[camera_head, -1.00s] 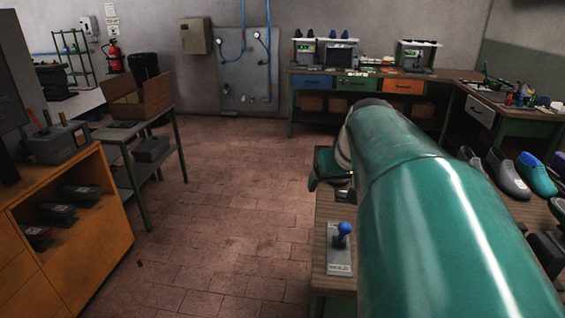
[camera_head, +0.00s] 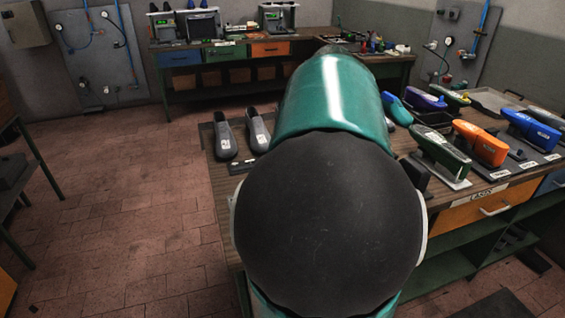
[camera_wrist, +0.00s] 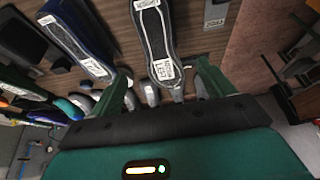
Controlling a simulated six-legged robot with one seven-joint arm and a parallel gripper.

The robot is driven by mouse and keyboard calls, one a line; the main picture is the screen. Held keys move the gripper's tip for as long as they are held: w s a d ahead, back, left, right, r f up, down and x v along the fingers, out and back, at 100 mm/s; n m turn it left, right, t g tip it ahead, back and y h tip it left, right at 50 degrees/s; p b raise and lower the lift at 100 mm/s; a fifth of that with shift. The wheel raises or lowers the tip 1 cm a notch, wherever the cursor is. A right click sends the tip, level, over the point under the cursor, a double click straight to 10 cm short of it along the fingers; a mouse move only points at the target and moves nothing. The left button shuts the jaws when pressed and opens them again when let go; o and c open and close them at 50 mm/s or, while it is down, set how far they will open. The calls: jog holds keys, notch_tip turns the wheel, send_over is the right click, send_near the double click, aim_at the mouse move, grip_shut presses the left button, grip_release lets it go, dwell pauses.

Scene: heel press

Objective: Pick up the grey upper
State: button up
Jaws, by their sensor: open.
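In the head view my own arm hides the gripper and part of the bench.
A dark blue shoe-shaped piece (camera_wrist: 78,38) lies left of it in the wrist view. Green (camera_head: 440,152), orange (camera_head: 480,143) and blue (camera_head: 530,130) stapler-shaped pieces stand at the bench's right. The bench edge and open floor (camera_head: 120,190) are on the left.

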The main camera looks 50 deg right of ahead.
jog(key=x, duration=0.8)
jog(key=shift+s+d+f, duration=0.15)
jog(key=shift+d, duration=0.1)
jog(key=shift+x, duration=2.8)
jog(key=shift+a, duration=0.1)
jog(key=shift+c, duration=0.2)
jog(key=c, duration=1.1)
